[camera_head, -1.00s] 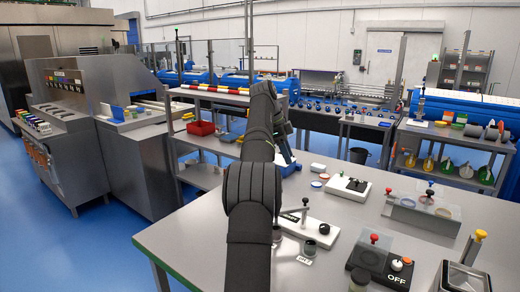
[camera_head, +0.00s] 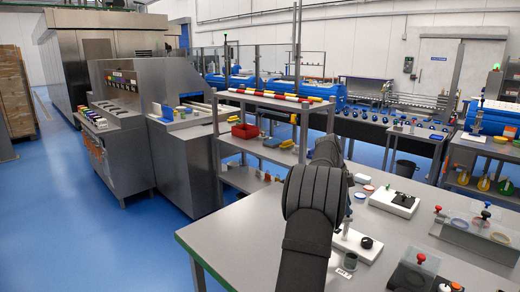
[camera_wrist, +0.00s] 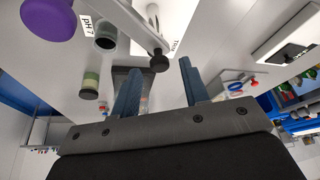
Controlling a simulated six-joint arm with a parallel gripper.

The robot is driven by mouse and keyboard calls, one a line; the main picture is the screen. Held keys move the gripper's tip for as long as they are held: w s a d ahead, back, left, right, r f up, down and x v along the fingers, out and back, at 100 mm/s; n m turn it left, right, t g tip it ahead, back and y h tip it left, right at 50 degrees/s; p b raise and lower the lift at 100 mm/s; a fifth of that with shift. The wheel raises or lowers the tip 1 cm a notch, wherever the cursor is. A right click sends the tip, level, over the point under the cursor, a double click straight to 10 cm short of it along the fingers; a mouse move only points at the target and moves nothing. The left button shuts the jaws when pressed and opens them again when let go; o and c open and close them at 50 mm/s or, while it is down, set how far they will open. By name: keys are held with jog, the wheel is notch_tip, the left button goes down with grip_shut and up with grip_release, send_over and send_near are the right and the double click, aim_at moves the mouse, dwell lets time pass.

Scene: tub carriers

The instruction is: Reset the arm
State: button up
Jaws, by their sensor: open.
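My gripper (camera_wrist: 160,68) shows in the wrist view as two blue fingers set wide apart, open, with nothing between them. In the head view my dark arm rises over the grey table (camera_head: 240,225) and hides the gripper. Beyond the fingers in the wrist view are a black knob (camera_wrist: 159,62) on a metal bar, an open grey cup (camera_wrist: 106,38) by a "pH 7" label (camera_wrist: 87,24), a greenish jar (camera_wrist: 90,84) and a purple round object (camera_wrist: 47,18). I cannot tell how far the fingertips are from them.
White devices with black parts (camera_head: 396,202) and a clear box (camera_head: 475,232) with red and dark knobs stand on the table's right side. Behind it is a shelf rack with a red bin (camera_head: 245,130). The table's left front part is clear. Blue floor lies open at left.

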jog(key=shift+x, duration=0.9)
jog(key=v, duration=1.7)
jog(key=x, duration=1.7)
jog(key=shift+s+r+n+t, duration=0.1)
jog(key=shift+n+t, duration=0.3)
jog(key=shift+n, duration=0.4)
jog(key=n+t, duration=0.1)
jog(key=n, duration=0.2)
jog(key=n+t, duration=0.1)
jog(key=n, duration=0.2)
jog(key=shift+s, duration=0.15)
jog(key=shift+n, duration=0.3)
jog(key=shift+v, duration=2.4)
